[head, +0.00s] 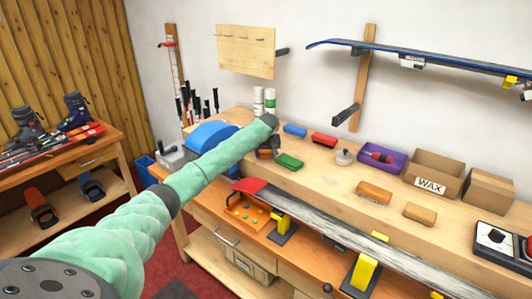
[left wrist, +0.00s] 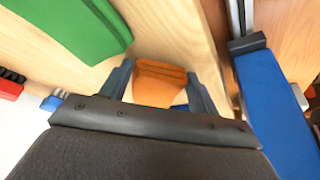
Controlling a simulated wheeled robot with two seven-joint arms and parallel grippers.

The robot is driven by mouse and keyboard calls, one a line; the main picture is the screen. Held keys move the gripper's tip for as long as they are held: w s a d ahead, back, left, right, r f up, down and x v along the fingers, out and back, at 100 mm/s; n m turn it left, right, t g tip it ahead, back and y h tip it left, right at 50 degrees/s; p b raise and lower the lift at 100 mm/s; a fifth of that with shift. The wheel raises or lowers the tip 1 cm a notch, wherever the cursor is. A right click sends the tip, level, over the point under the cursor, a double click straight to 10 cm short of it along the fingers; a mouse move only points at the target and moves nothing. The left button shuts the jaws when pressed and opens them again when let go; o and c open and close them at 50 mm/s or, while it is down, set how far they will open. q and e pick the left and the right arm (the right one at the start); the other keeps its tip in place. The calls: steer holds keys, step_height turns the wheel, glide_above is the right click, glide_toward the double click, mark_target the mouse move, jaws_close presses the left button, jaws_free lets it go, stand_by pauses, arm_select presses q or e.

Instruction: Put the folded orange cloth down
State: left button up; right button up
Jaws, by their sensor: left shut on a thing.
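The folded orange cloth (left wrist: 160,84) is between the two dark fingers of my left gripper (left wrist: 166,88) in the left wrist view. My gripper is shut on it. In the head view my left gripper (head: 268,146) points down over the back part of the bench, beside a green block. Only a small bit of orange shows there, mostly hidden by the gripper. I cannot tell whether the cloth touches the wood below. My right gripper is in neither view.
The green block (head: 289,161) lies just right of the gripper. A blue block (head: 295,130) and a red one (head: 324,140) lie behind. A ski (head: 330,228) runs along the lower front bench. Bare wood (head: 330,172) shows right of the green block.

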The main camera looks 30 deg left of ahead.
arm_select(q)
steer(key=shift+f, duration=0.25)
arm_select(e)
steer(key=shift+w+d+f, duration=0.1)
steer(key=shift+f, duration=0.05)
arm_select(q)
steer(key=o, duration=1)
steer(key=shift+c, duration=0.2)
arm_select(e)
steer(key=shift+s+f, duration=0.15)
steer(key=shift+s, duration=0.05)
arm_select(q)
steer(key=shift+r, duration=0.5)
steer(key=b+v, duration=0.3)
steer(key=v, duration=0.9)
steer(key=shift+b, duration=0.3)
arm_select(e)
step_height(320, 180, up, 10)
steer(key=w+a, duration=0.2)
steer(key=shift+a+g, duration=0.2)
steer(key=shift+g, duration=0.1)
arm_select(q)
steer(key=shift+w+r, duration=0.1)
steer(key=shift+r, duration=0.05)
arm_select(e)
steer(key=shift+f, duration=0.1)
